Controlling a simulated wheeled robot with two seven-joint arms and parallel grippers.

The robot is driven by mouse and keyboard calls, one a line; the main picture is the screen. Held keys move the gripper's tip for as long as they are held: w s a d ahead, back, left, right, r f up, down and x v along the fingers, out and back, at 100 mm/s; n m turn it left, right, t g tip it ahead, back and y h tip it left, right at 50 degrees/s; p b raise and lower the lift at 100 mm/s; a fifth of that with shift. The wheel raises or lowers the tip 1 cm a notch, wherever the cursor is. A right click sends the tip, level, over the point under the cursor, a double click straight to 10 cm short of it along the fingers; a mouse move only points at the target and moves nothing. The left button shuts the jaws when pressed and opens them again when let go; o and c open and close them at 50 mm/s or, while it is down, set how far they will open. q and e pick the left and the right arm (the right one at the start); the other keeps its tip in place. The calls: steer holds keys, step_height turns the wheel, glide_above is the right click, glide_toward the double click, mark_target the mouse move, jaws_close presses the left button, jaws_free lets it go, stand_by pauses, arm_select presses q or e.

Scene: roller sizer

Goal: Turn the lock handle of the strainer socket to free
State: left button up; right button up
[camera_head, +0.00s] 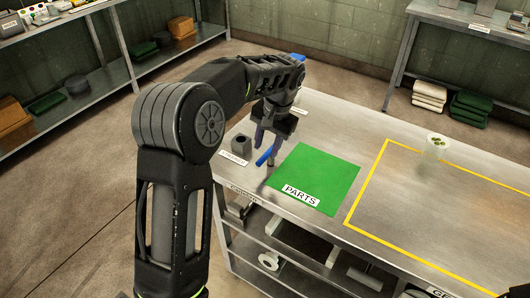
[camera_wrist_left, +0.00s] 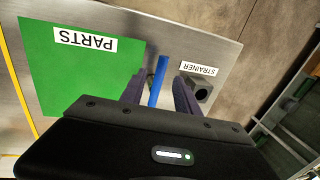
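The strainer socket (camera_head: 240,145) is a small dark block with a round hole at the table's left corner, by the STRAINER label (camera_head: 233,158). It also shows in the left wrist view (camera_wrist_left: 204,92), just right of my gripper. A blue lock handle (camera_head: 264,157) slants beside the green PARTS mat, near a short grey post. In the left wrist view the blue handle (camera_wrist_left: 158,82) lies between the two spread fingers, with gaps on both sides. My left gripper (camera_head: 267,143) is open and points down over the handle. My right gripper is not seen.
The green PARTS mat (camera_head: 315,177) lies bare right of the handle. Shelves below the table hold loose parts. The middle of the tabletop is clear.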

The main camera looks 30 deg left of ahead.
arm_select(q)
steer(key=r, duration=0.4)
steer(key=shift+d, duration=0.4)
